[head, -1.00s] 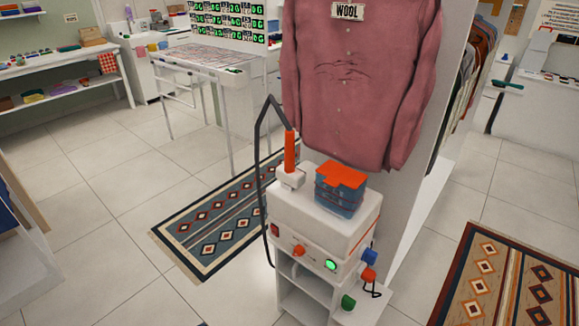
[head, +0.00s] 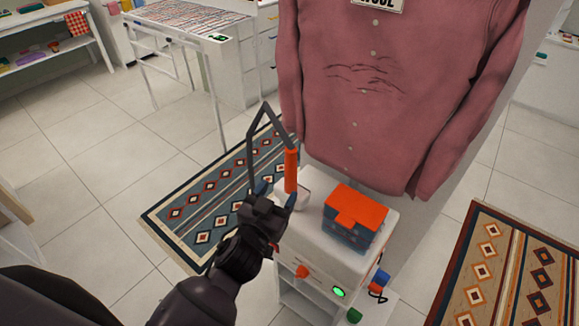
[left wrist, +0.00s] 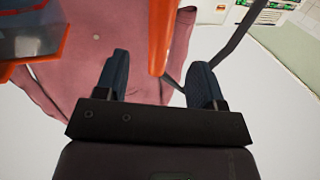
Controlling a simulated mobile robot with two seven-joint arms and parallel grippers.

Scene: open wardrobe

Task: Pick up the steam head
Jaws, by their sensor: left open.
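The steam head has an orange upright handle (head: 291,172) above a pale head end, which rests on top of the white steamer unit (head: 325,252). A dark bent hose rises from the handle's top and runs down to the left. My left gripper (head: 277,194) is open, just left of and in front of the handle's lower part. In the left wrist view, the orange handle (left wrist: 160,30) appears in the gap between my two blue fingers (left wrist: 162,75). I cannot tell whether it is in the jaws or beyond them; the head end is hidden there. My right gripper is not in view.
A blue box with an orange lid (head: 358,207) stands on the unit, right of the steam head. A pink shirt (head: 390,90) hangs behind. Patterned rugs lie on both sides.

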